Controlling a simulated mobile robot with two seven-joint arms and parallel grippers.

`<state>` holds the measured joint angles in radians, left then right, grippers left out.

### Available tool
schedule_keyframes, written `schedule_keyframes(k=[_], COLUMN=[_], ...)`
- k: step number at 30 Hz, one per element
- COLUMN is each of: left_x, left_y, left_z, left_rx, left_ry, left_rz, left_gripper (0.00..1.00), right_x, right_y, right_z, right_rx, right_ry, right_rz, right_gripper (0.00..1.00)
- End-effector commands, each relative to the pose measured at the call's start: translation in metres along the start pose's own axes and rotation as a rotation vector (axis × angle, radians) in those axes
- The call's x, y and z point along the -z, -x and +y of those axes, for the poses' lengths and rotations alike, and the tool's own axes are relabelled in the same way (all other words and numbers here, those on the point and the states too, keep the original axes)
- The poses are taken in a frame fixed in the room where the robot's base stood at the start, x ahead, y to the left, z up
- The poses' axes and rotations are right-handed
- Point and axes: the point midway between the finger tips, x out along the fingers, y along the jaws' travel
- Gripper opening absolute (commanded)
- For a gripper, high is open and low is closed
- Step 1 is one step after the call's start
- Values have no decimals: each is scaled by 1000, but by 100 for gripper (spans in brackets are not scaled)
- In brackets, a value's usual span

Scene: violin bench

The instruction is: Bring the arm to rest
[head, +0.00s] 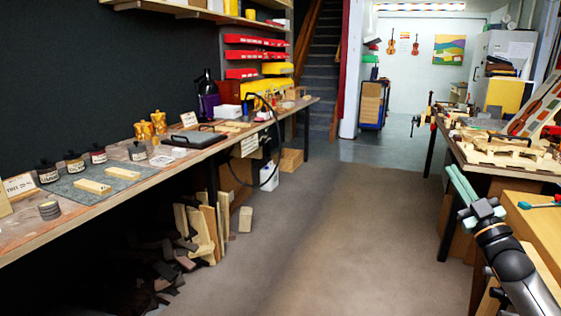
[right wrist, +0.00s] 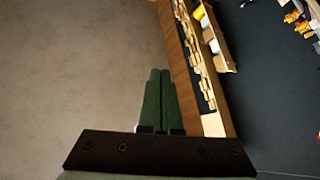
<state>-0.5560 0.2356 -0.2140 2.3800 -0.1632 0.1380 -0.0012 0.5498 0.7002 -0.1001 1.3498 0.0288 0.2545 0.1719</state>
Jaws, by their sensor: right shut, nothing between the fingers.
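My right gripper (head: 461,184) is at the right of the head view, at the end of my right arm, in front of the right-hand bench. Its pale green fingers lie side by side and point up and away. In the right wrist view the two dark green fingers (right wrist: 159,98) are together with nothing between them. They touch nothing that I can see; floor and the edge of a wooden surface show beyond them. My left gripper is not in view.
A long bench (head: 220,146) with jars, blocks and tools runs along the left wall. Wood offcuts (head: 207,232) stand on the floor below it. The right-hand bench (head: 505,168) holds violin parts near my right gripper. The floor (head: 345,225) between the benches is clear.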

Motion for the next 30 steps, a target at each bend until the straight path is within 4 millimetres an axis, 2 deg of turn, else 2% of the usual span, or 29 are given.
schedule_keyframes(k=[4, 6, 11, 13, 18, 21, 25, 30], left_x=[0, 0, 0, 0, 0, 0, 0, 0], left_y=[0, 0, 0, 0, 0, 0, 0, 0], left_z=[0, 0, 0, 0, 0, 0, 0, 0], left_rx=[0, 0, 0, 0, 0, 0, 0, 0], left_ry=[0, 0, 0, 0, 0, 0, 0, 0], left_rz=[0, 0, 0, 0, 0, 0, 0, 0], left_gripper=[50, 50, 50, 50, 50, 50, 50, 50], right_x=[-28, -28, -20, -12, 28, 61, 100, 141], right_y=[2, 18, 57, 81, 152, 192, 230, 261], right_z=[-1, -43, -120, -155, -236, -265, -281, -282], right_rx=[29, 83, 179, 222, 309, 332, 333, 308], right_ry=[387, 333, 239, 185, 10, -100, -217, -330], right_rz=[-131, -112, -83, -72, -49, -43, -44, -52], right_gripper=[0, 0, 0, 0, 0, 0, 0, 0])
